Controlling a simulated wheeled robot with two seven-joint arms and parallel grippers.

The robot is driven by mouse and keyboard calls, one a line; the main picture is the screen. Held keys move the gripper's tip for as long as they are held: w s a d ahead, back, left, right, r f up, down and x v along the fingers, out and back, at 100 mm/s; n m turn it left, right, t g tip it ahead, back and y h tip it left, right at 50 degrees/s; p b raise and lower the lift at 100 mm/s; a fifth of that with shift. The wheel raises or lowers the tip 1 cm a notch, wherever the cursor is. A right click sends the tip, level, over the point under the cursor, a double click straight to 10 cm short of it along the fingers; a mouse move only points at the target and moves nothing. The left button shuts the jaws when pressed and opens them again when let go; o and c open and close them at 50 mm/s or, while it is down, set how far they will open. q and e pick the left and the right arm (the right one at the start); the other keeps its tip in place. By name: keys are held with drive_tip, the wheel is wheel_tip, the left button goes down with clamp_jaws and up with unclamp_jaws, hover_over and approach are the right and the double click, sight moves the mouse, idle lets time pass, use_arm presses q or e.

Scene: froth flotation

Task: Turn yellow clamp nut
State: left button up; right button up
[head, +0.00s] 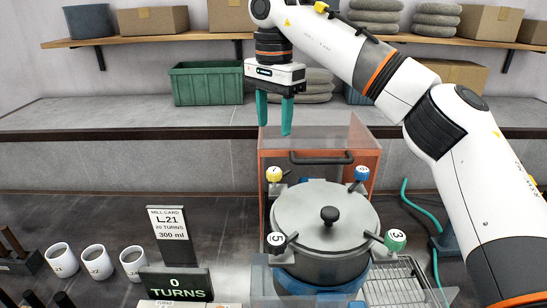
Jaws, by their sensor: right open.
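The yellow clamp nut (274,174) sits at the back left of the round grey lid (325,215) of a pot. A blue nut (361,173) is at the back right, a green nut marked 3 (395,240) at the front right and a black nut marked 5 (276,243) at the front left. My right gripper (274,131) hangs pointing down above and behind the yellow nut. Its two teal fingers are apart with nothing between them. My left gripper is not in the view.
An orange, clear-topped guard (318,142) with a black handle stands behind the pot. A card reading L.21, 20 turns, 300 ml (172,222) and a counter showing 0 turns (177,284) stand to the left, near white cups (95,262). A wire rack (393,287) lies at right.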

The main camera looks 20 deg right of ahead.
hover_over(274, 170)
drive_tip(key=f, duration=0.5)
drive_tip(key=shift+s+f+p, duration=0.1)
drive_tip(key=shift+s+p, duration=0.1)
drive_tip(key=shift+p, duration=0.15)
drive_tip(key=f+p, duration=0.1)
drive_tip(key=f, duration=0.4)
drive_tip(key=shift+w, duration=0.2)
drive_tip(key=shift+f, duration=0.35)
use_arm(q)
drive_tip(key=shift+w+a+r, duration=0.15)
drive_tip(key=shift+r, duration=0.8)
use_arm(e)
drive_tip(key=shift+c, duration=0.3)
drive_tip(key=c, duration=0.9)
